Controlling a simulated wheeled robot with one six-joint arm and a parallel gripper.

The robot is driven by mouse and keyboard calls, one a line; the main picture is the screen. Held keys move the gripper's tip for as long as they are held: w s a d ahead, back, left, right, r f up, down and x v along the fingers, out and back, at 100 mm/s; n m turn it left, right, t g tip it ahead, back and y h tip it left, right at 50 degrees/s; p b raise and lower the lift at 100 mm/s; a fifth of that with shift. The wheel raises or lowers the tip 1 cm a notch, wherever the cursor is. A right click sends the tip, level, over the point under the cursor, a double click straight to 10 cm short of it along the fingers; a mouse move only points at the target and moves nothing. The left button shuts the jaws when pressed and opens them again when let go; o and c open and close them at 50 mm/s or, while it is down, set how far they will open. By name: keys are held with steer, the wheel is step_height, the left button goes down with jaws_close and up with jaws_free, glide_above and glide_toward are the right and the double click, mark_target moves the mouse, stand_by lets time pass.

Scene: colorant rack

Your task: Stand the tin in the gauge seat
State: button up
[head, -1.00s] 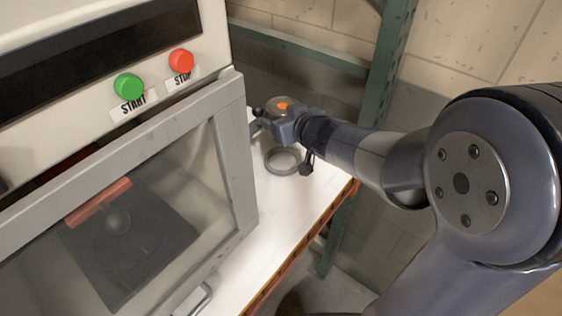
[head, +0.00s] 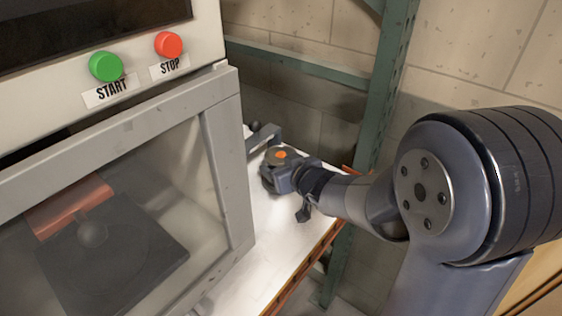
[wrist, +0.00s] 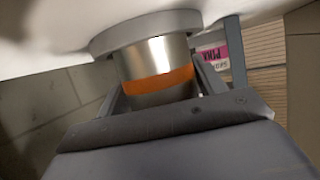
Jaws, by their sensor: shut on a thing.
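The tin (wrist: 158,60) is a silver cylinder with an orange band, held between the two fingers of my gripper (wrist: 160,92) in the wrist view. The gauge seat, a grey ring (wrist: 110,40), shows right at the tin's far end. The tin's end overlaps the ring, but I cannot tell whether it is inside it or just above it. In the head view the tin's round top with an orange spot (head: 281,154) shows at my gripper (head: 279,172), over the white bench. The ring is hidden there.
A machine with a windowed door (head: 226,160) and green and red buttons stands close on the left. A grey bracket (head: 262,137) is behind the tin. A green rack post (head: 385,90) rises at the right. A pink label (wrist: 211,55) shows beside the tin.

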steer(key=shift+f, duration=0.1)
steer(key=o, duration=1.2)
steer(key=shift+o, duration=0.2)
steer(key=shift+s+d+r, duration=0.1)
steer(key=shift+s+r, duration=0.05)
steer(key=shift+r, duration=0.15)
steer(key=p+v, duration=0.3)
steer(key=v, duration=0.7)
steer(key=shift+d, duration=0.1)
steer(key=shift+p+v, duration=0.35)
steer(key=shift+v, duration=0.4)
steer(key=shift+s+f, duration=0.1)
steer(key=shift+f, duration=0.05)
